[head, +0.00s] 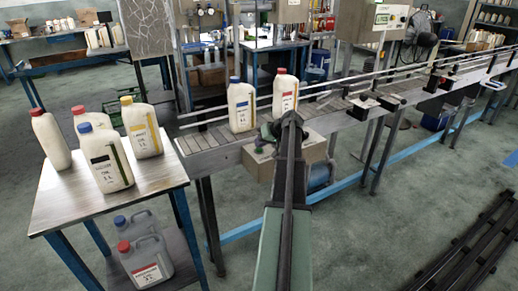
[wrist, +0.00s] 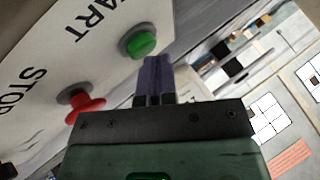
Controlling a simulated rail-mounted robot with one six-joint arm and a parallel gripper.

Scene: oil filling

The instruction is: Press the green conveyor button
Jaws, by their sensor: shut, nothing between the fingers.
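In the wrist view, the green button (wrist: 139,42) sits in a dark ring on an off-white panel (wrist: 110,60), beside the word START. My gripper (wrist: 157,62) is shut and empty. Its fingertips appear just right of the green button; I cannot tell the gap in depth, and no contact is clear. In the head view my gripper (head: 270,130) is partly hidden by my arm at the conveyor's (head: 215,146) near edge. The green button cannot be made out there.
A red button (wrist: 82,105) by the word STOP is lower left of the green one. Two white bottles (head: 242,107) (head: 285,95) stand on the conveyor close to my gripper. A table (head: 60,208) with several bottles is at the left.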

